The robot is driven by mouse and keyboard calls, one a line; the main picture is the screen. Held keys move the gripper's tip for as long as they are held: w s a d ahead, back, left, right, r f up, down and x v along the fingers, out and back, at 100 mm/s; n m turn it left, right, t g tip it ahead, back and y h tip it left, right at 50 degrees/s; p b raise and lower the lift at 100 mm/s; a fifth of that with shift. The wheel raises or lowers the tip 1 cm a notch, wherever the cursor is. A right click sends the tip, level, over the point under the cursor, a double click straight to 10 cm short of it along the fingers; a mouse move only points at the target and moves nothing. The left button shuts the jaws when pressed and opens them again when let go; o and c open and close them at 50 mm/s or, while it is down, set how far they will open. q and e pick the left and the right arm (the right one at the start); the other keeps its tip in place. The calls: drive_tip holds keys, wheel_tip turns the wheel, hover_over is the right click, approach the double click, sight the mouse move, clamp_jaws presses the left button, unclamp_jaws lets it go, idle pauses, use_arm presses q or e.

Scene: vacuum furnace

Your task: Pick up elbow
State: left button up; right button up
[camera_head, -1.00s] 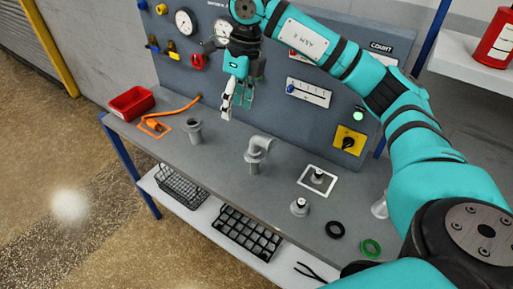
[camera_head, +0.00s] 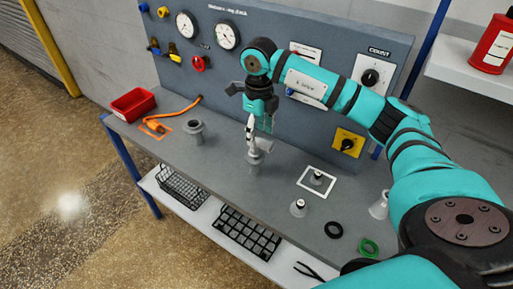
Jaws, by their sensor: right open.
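The grey pipe elbow (camera_head: 255,158) stands on the workbench (camera_head: 215,178), near its middle. My right gripper (camera_head: 258,138) comes down from above with its fingers pointing down. It is open, and its fingers are over and in front of the elbow's top, hiding part of it. I cannot tell whether the fingers touch the elbow. My left gripper is not in view.
A grey flanged fitting (camera_head: 195,131), a red bin (camera_head: 132,104) and an orange tool (camera_head: 155,125) are to the left. A small fitting in a white frame (camera_head: 317,179), another fitting (camera_head: 298,208), a black ring (camera_head: 334,229) and a green ring (camera_head: 368,247) are to the right. A gauge panel (camera_head: 270,65) stands behind.

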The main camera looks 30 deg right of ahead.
sight(257, 140)
drive_tip(key=f+p, duration=0.1)
drive_tip(key=f, duration=0.1)
drive_tip(key=f+p, duration=0.1)
drive_tip(key=shift+w+a+f, duration=0.15)
drive_tip(key=shift+w+f, duration=0.05)
drive_tip(key=shift+f, duration=0.7)
clamp_jaws()
